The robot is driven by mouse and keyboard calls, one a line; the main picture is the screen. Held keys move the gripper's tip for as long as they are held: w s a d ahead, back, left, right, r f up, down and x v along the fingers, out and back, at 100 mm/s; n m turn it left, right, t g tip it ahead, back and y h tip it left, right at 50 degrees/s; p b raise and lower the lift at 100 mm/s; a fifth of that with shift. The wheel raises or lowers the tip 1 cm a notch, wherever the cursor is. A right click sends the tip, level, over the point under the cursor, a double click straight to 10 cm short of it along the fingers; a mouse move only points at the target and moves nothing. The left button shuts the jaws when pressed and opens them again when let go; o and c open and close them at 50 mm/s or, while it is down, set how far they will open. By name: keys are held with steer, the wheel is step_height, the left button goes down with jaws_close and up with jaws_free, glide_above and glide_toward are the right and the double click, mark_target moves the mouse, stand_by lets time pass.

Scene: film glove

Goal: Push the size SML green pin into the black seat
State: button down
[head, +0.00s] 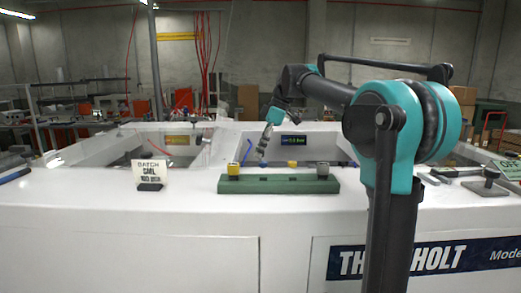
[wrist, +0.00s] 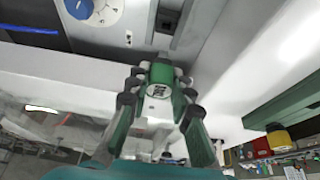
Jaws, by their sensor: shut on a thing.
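In the wrist view my gripper (wrist: 160,84) is shut on a green pin (wrist: 160,73). The pin's end face carries a small pale label with dark marks, too small to read. In the head view my gripper (head: 263,155) points down just behind the green rack (head: 278,187); the pin cannot be made out there. A dark square recess (wrist: 168,22) in a grey strip lies beyond the gripper in the wrist view, apart from the pin. I cannot tell whether it is the black seat. The sign (head: 150,171) at left reads BATCH SML.
The rack bears a yellow block (head: 234,170) at its left and a grey one (head: 322,170) at its right. A blue knob (wrist: 80,8) on a white dial shows in the wrist view. Tools (head: 455,172) lie at right. White counter is clear between sign and rack.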

steer(key=shift+d, duration=0.1)
steer(key=shift+f, duration=2.9)
steer(key=shift+f, duration=1.45)
steer(key=c, duration=1.3)
jaws_free()
steer(key=shift+r, duration=0.1)
steer(key=v, duration=1.1)
steer(key=shift+d+r, duration=0.15)
steer(key=shift+r, duration=0.25)
